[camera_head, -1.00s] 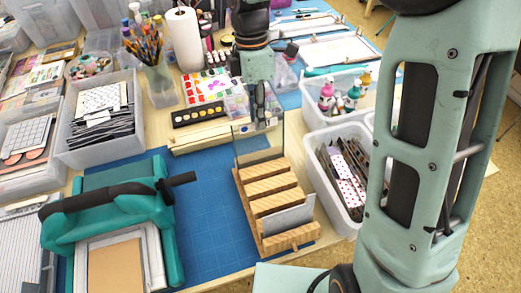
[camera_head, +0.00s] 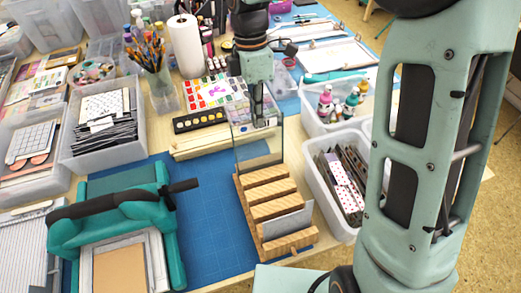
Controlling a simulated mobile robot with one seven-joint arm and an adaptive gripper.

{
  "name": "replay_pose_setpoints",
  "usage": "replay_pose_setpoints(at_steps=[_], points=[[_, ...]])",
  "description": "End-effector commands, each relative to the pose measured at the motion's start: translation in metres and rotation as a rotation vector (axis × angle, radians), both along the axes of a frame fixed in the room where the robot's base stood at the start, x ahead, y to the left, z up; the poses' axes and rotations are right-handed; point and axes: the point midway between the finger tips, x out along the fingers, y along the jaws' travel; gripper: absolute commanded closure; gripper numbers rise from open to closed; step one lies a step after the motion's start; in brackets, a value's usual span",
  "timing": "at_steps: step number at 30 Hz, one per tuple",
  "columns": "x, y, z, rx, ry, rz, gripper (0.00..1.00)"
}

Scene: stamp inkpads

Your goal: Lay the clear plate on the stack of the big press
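The clear plate (camera_head: 246,150) stands upright, its lower edge at the back of a slotted wooden rack (camera_head: 276,208). My gripper (camera_head: 259,121) points down at the plate's upper part, with its fingers shut on it. Whether the plate's lower edge is still inside a slot is hard to tell. The big press (camera_head: 113,222) is teal with a black handle and stands at the front left. On its bed lies a stack (camera_head: 122,262) with a pale frame and a tan sheet on top.
A grey plate (camera_head: 285,224) stands in a front slot of the rack. White bins flank the area: one with cards (camera_head: 343,215) at right, one with black sheets (camera_head: 75,157) at left. A black palette (camera_head: 200,120) lies behind. The blue mat (camera_head: 210,215) between press and rack is clear.

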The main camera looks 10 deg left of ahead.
Motion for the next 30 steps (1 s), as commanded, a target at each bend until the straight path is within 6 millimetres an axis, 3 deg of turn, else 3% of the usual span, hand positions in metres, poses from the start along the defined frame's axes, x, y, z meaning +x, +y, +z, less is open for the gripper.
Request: replay_pose_setpoints(at_steps=[17, 30], points=[[0.007, 0.004, 0.049, 0.000, 0.000, 0.000, 1.00], [0.008, 0.004, 0.052, 0.000, 0.000, -0.004, 1.00]])
